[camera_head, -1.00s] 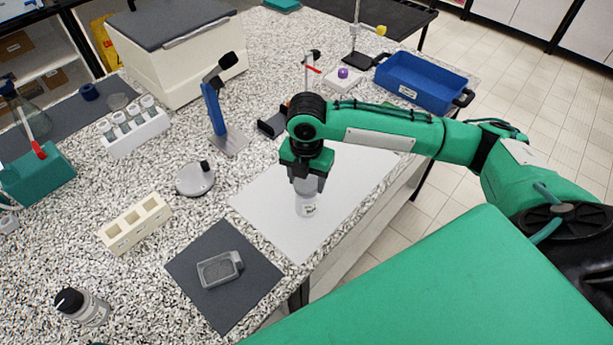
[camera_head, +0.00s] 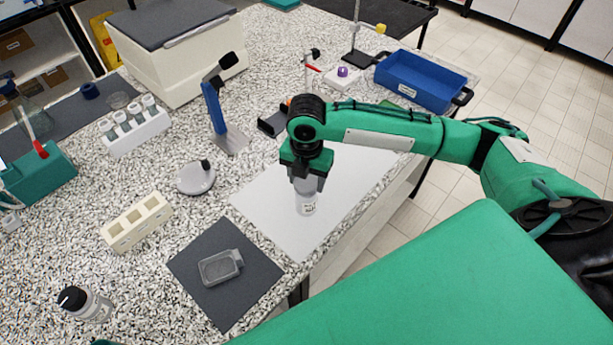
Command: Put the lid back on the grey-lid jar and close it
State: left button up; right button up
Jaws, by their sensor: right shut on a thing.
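A clear jar (camera_head: 307,205) with a small white label stands upright on the white mat (camera_head: 262,207). My right gripper (camera_head: 306,187) points straight down over the jar's top, its fingers shut on the lid. The lid is mostly hidden between the fingers, and I cannot tell whether it is seated on the jar's rim. My left gripper does not show.
A cream block (camera_head: 137,222), a round balance-like disc (camera_head: 196,178) and a blue stand (camera_head: 214,110) are left. A black-capped bottle (camera_head: 85,303) stands front left. A blue bin (camera_head: 424,82) is behind.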

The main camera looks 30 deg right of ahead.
jog(key=shift+f+p, duration=0.55)
jog(key=shift+p, duration=0.2)
dwell(0.7)
jog(key=o, duration=1)
jog(key=shift+o, duration=0.2)
jog(key=shift+r, duration=0.1)
notch_tip(320, 180, up, 7)
jog(key=p, duration=0.8)
